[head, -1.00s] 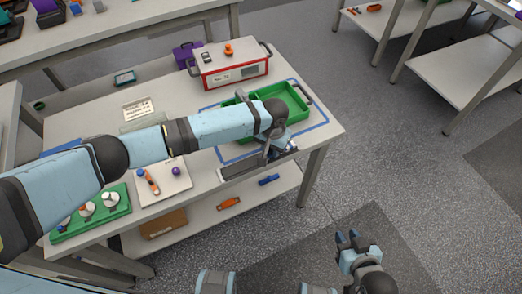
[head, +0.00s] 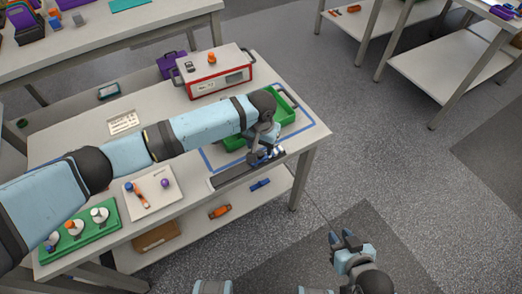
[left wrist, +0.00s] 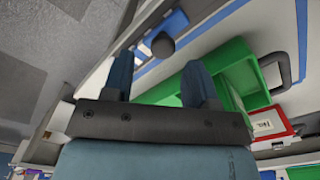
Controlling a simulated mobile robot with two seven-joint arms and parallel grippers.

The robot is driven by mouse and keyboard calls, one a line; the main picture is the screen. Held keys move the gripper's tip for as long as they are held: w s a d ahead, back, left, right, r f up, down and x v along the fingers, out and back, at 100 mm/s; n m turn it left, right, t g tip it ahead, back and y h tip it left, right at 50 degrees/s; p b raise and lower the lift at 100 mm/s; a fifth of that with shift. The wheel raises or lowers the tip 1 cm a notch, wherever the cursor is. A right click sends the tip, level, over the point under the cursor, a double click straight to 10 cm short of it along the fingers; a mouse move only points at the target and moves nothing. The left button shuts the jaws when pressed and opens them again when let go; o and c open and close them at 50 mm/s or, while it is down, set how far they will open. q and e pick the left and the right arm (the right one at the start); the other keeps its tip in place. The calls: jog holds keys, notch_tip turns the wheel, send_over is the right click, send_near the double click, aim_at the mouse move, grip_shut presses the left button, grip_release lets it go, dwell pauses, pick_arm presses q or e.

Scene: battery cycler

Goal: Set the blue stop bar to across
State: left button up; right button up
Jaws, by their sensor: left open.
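In the left wrist view the blue stop bar (left wrist: 177,22) lies on the pale table edge, with a dark round knob (left wrist: 163,45) at its near end. The knob shows between my open fingers, beyond their tips. My left gripper (left wrist: 158,62) is open, and I cannot tell whether it touches anything. In the head view my left gripper (head: 262,156) is low over the dark rail at the front edge of the table, and it largely hides the bar. My right gripper (head: 340,238) is open and empty over the floor.
A green tray (head: 285,118) stands inside a blue outline just behind my left gripper. A red and white instrument box (head: 220,75) is behind it. A white board (head: 150,198) and a green tray of white-topped items (head: 112,228) lie to the left.

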aim_at(261, 153)
pick_arm(q)
notch_tip(261, 153, up, 9)
jog(key=shift+r, duration=0.2)
dwell(0.5)
jog(key=s+d+f+t+h+p, duration=0.3)
jog(key=s+f+t+h+p, duration=0.15)
jog(key=s+h+p, duration=0.35)
jog(key=s+a+n+t+y+p, duration=0.1)
jog(key=s+a+t+y+p, duration=0.2)
jog(key=s+a, duration=1.3)
jog(key=a+t+y, duration=0.1)
jog(key=a+t, duration=0.2)
jog(key=shift+s+a+f+y, duration=0.2)
jog(key=shift+s+f+y, duration=0.05)
jog(key=shift+f+y, duration=0.15)
jog(key=shift+t, duration=0.25)
